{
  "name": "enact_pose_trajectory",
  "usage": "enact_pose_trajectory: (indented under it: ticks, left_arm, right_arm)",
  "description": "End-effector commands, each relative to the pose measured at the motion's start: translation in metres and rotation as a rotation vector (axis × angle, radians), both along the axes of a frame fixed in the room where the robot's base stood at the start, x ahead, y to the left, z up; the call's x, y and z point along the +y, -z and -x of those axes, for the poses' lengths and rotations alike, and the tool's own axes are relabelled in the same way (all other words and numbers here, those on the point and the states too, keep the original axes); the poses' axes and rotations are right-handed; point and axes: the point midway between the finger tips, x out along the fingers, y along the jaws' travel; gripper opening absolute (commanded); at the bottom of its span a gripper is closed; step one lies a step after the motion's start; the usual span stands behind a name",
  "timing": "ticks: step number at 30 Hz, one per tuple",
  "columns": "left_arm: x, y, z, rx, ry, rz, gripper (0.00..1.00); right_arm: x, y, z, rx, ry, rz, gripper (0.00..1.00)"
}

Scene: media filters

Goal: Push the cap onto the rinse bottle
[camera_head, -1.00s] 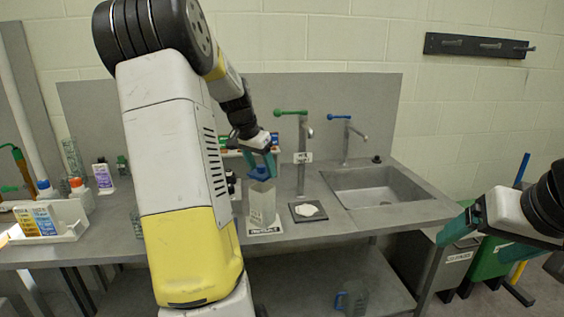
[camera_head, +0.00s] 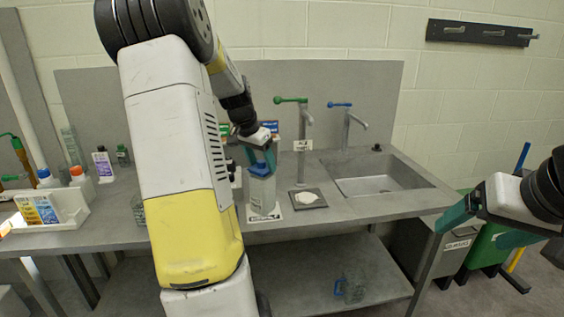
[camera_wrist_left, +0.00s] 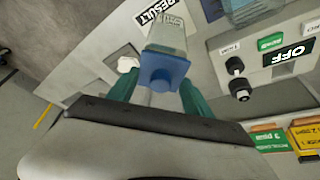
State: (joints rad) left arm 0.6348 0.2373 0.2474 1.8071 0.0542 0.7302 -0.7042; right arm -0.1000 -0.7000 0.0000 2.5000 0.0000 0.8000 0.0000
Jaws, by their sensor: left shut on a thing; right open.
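The rinse bottle (camera_head: 262,194) is a pale, translucent, squarish bottle standing upright on a white labelled mat (camera_head: 277,214) at the bench's front edge. My left gripper (camera_head: 262,160) is shut on the blue cap (camera_head: 261,169), above the bottle. In the head view the cap appears at the bottle's top; whether it is fully seated I cannot tell. In the left wrist view the cap (camera_wrist_left: 163,70) sits between the teal fingers, with the bottle (camera_wrist_left: 170,36) beyond it. My right gripper (camera_head: 482,226) is open and empty, off to the right.
A tray with a white heap (camera_head: 307,198) lies right of the bottle, near a green-handled tap (camera_head: 303,130) and the sink (camera_head: 380,183). A white rack with coloured cards (camera_head: 50,212) stands at left. My left arm hides part of the bench. A jug (camera_head: 350,288) is on the lower shelf.

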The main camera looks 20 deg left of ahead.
Motion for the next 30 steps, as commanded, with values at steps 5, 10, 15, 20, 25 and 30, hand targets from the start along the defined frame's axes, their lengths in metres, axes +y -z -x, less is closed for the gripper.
enact_pose_trajectory:
  ticks: [5,10,15,20,25,30]
  left_arm:
    - [0.000,0.000,0.000,0.000,0.000,0.000,0.18]
    - [0.000,0.000,0.000,0.000,0.000,0.000,0.18]
    - [0.000,0.003,0.000,0.000,0.000,0.000,0.18]
    - [0.000,0.007,0.000,0.001,0.000,0.000,0.18]
    - [0.000,0.011,0.000,0.001,0.000,0.001,0.18]
    - [0.000,0.014,0.000,0.000,0.000,0.000,0.65]
  right_arm:
    - [0.000,0.000,0.000,0.000,0.000,0.000,0.84]
    - [0.000,0.000,0.000,0.000,0.000,0.000,0.84]
    - [0.000,0.000,0.000,0.000,0.000,0.000,0.84]
    - [0.000,0.000,0.000,0.000,0.000,0.000,0.84]
    - [0.000,0.000,0.000,0.000,0.000,0.000,0.84]
    - [0.000,0.000,0.000,0.000,0.000,0.000,0.84]
